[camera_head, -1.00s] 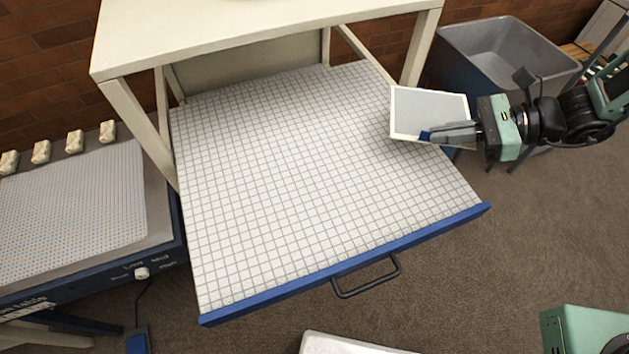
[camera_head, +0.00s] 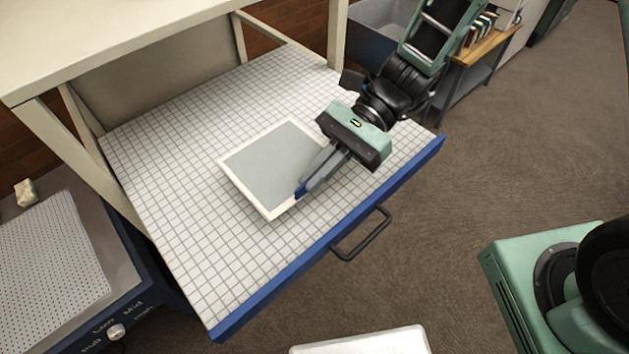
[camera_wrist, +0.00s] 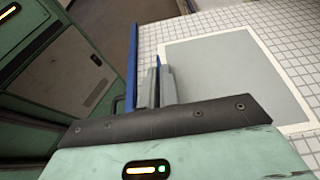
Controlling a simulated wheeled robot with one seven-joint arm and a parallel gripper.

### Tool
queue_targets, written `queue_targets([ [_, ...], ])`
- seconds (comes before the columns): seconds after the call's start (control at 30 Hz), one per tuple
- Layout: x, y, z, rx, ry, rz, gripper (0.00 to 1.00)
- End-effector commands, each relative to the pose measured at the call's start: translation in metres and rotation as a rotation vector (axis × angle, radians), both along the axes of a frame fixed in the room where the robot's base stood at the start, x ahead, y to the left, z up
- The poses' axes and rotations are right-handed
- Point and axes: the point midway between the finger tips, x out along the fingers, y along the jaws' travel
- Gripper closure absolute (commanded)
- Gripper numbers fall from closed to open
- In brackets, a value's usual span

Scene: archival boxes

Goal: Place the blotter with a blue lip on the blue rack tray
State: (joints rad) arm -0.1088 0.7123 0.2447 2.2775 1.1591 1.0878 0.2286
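The blotter (camera_head: 268,163) is a flat grey sheet with a pale border and a small blue lip (camera_head: 301,189) at its near right edge. My gripper (camera_head: 305,186) is shut on it at the blue lip. The blotter lies roughly flat over the middle of the blue rack tray (camera_head: 180,210), a pulled-out tray with a white grid mesh and a blue front edge. I cannot tell whether it touches the mesh. The wrist view shows the blotter (camera_wrist: 225,75) right of my fingers (camera_wrist: 158,75), over the grid.
A tray handle (camera_head: 362,235) juts from the blue front edge. The rack's cream top and posts (camera_head: 40,150) stand behind and left. A blue table with a dotted surface (camera_head: 50,260) is at lower left. A grey bin (camera_head: 385,30) and a bookshelf (camera_head: 485,45) stand behind.

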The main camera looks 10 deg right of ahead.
Motion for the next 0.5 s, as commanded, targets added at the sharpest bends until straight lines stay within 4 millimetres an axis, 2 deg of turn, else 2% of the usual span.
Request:
queue_targets([
  [0.13, 0.000, 0.000, -0.010, 0.000, 0.002, -0.001, 1.00],
  [0.3, 0.000, 0.000, -0.032, 0.000, 0.004, -0.002, 1.00],
  [0.5, 0.000, 0.000, -0.044, 0.000, -0.001, -0.002, 1.00],
])
